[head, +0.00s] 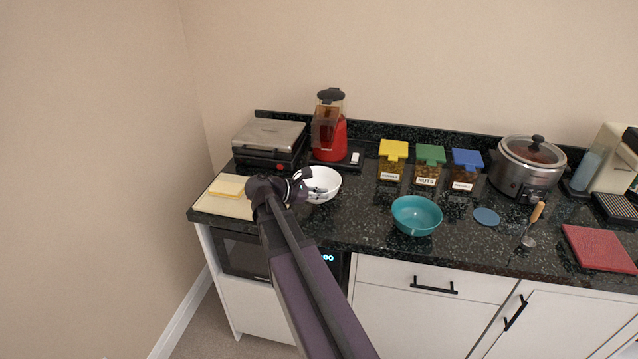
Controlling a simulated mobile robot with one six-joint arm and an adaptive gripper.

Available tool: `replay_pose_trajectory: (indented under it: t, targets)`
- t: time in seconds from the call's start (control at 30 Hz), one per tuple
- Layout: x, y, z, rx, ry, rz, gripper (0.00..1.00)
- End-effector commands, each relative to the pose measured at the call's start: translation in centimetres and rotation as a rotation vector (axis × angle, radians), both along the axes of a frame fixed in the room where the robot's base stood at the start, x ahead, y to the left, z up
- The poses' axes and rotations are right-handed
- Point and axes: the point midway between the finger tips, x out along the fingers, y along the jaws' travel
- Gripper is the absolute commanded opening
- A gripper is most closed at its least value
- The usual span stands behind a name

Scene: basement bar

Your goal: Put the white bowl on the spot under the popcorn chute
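The white bowl (325,183) sits upright at the counter's left part, in front of the red popcorn machine (331,144). Its left side is partly hidden by my gripper. My gripper (303,184) is at the bowl's left rim, with the arm reaching in from the lower middle. The fingers overlap the rim in this view, and I cannot tell whether they are closed on it. The popcorn machine has a clear upper part and a dark lid. Its chute and the spot under it are not clearly visible.
A sandwich press (268,143) stands left of the popcorn machine, and a board with yellow slices (229,187) lies in front of it. A teal bowl (417,215), lidded jars (429,167) and a slow cooker (528,165) are to the right. Bare counter (362,215) lies between the bowls.

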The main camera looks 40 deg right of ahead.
Motion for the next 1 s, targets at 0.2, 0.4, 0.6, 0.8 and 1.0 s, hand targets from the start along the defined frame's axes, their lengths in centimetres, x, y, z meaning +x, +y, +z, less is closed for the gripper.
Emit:
replay_pose_trajectory:
  t: [0.2, 0.4, 0.6, 0.8, 1.0]
  targets:
    - [-1.3, -1.5, 0.1, -0.002, -0.003, 0.012, 0.0]
    - [-3.6, -4.1, 0.2, -0.006, -0.007, 0.034, 0.0]
    - [-5.0, -5.9, 0.3, -0.009, -0.01, 0.052, 0.0]
    - [-5.1, -6.2, 0.3, -0.01, -0.009, 0.057, 0.0]
    - [-5.0, -6.2, 0.3, -0.01, -0.01, 0.056, 0.0]
